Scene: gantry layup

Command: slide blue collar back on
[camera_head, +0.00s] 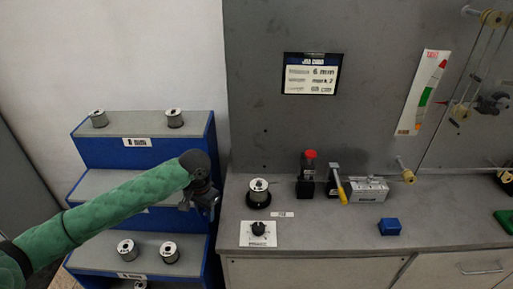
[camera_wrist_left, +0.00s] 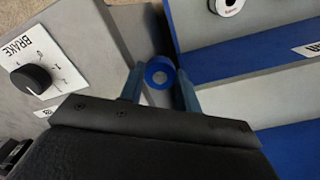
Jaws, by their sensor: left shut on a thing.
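The blue collar (camera_wrist_left: 159,72) is a small ring with a pale centre in the left wrist view, between the two fingertips of my left gripper (camera_wrist_left: 158,85). The gripper is shut on it. In the head view my left gripper (camera_head: 207,203) hangs in front of the right edge of the blue-sided shelf, just left of the bench; I cannot make out the collar there. A spool (camera_head: 258,186) sits on a black round base on the bench, to the right of the gripper and apart from it. My right gripper is not in view.
A brake dial (camera_head: 258,229) is at the bench's front left; it also shows in the left wrist view (camera_wrist_left: 31,78). The stepped shelf (camera_head: 150,125) holds several spools. A red-capped black device (camera_head: 310,170), a yellow-handled tool (camera_head: 341,188) and a blue block (camera_head: 389,227) stand farther right.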

